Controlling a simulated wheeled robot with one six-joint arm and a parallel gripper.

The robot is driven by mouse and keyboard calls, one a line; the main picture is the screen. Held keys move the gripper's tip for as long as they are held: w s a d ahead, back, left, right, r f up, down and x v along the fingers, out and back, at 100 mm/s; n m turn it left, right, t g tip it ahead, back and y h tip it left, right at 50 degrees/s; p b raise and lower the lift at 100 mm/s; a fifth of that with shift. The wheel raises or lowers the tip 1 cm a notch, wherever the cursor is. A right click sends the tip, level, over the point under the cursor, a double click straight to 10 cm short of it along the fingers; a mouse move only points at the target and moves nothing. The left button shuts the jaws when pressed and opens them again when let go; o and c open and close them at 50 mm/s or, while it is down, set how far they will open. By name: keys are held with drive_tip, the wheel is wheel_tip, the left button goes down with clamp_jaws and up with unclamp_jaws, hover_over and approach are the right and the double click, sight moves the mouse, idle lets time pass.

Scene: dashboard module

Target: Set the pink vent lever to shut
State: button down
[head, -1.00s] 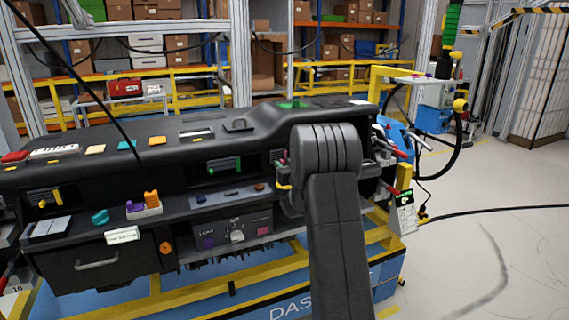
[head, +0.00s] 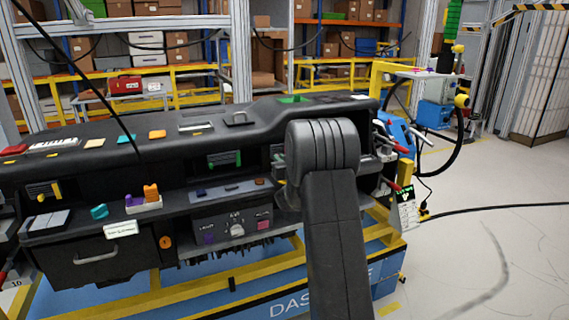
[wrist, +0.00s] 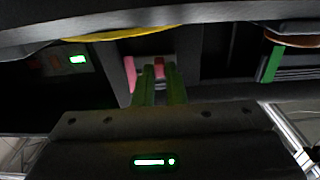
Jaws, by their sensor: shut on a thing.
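In the wrist view, my gripper (wrist: 159,74) has its two green fingers close together on a small darker pink-red piece, which I take to be the pink vent lever (wrist: 159,67). A brighter pink part (wrist: 129,74) stands just left of the fingers, in the same recess. Whether the two pink parts are joined cannot be told. In the head view, my arm hides the gripper and the lever at the right part of the dashboard (head: 262,118).
A vent with green slats (head: 224,160) sits left of my arm in the head view. A control panel (head: 234,228) lies lower.

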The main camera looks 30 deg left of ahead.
drive_tip(key=shift+s+a, duration=0.4)
drive_tip(key=shift+s, duration=0.05)
drive_tip(key=c, duration=1.5)
unclamp_jaws()
drive_tip(key=shift+d, duration=0.1)
drive_tip(key=b+v, duration=0.2)
drive_tip(key=v, duration=1.1)
drive_tip(key=shift+s+d+b, duration=0.2)
drive_tip(key=shift+d+b, duration=0.1)
drive_tip(key=shift+b, duration=0.1)
drive_tip(key=p+x, duration=0.2)
drive_tip(key=x, duration=1.2)
drive_tip(key=shift+s+p, duration=0.1)
drive_tip(key=shift+p, duration=0.25)
drive_tip(key=shift+w+d+p, duration=0.4)
drive_tip(key=shift+p, duration=0.05)
